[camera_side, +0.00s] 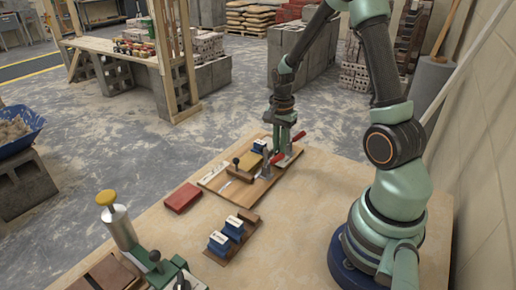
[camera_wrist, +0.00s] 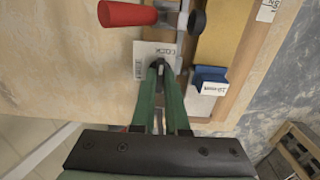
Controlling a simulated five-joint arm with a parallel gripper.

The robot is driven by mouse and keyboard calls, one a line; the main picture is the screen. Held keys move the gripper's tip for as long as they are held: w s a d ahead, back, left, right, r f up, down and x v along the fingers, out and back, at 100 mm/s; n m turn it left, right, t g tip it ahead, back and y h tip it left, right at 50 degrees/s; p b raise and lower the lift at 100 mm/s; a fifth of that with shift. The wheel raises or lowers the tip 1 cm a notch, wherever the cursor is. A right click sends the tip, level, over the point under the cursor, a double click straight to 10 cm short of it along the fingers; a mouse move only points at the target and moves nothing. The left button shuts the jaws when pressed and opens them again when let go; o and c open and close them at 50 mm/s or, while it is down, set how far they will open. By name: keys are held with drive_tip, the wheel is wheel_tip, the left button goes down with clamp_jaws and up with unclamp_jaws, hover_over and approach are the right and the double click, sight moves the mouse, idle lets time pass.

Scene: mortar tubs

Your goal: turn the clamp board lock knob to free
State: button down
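In the wrist view, a white card reading LOCK (camera_wrist: 150,58) lies beside a yellow block (camera_wrist: 212,45). My gripper (camera_wrist: 162,68) points down at the board's far right end, its green fingertips over the edge of that card. It also shows in the side view (camera_side: 283,150). A small dark part shows between the fingertips. The lock knob cannot be made out clearly, and I cannot tell whether the fingers grip it.
A red clamp handle (camera_wrist: 126,14) and a black clamp tip (camera_wrist: 197,22) are close to the fingers. A blue labelled block (camera_wrist: 209,79) is to their right. A red block (camera_side: 182,197) and a rack with blue blocks (camera_side: 218,244) stand nearer. Bare table lies right of the rack.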

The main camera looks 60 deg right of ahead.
idle(0.4)
drive_tip(key=n, duration=0.4)
drive_tip(key=shift+n, duration=0.3)
drive_tip(key=n, duration=0.4)
drive_tip(key=shift+n, duration=0.3)
drive_tip(key=n, duration=0.4)
drive_tip(key=shift+n, duration=2.4)
drive_tip(key=shift+r, duration=0.1)
drive_tip(key=c, duration=0.9)
unclamp_jaws()
